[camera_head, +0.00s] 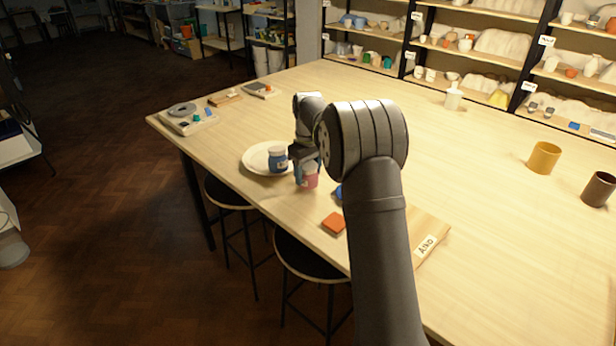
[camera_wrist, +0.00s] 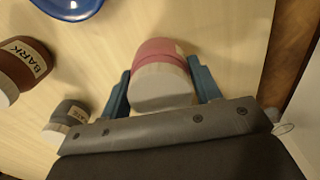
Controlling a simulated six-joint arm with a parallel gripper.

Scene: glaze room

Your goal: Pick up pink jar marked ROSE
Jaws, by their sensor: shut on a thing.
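The pink jar (camera_head: 310,181) is near the table's front edge, right of the blue jar; it also shows in the wrist view (camera_wrist: 157,50) with its pale lid towards the camera. I cannot read its label. My gripper (camera_wrist: 160,85) is shut on the pink jar, with one blue-green finger on each side of it. In the head view my gripper (camera_head: 306,172) comes down over the jar and hides part of it. I cannot tell whether the jar touches the table.
A blue jar with a pale lid (camera_head: 278,161) stands at the pale plate (camera_head: 250,161). The wrist view shows a brown jar marked BARK (camera_wrist: 22,62), a grey jar (camera_wrist: 68,117) and a blue dish (camera_wrist: 68,8). An orange block (camera_head: 334,223) lies near the edge. The far table is mostly clear.

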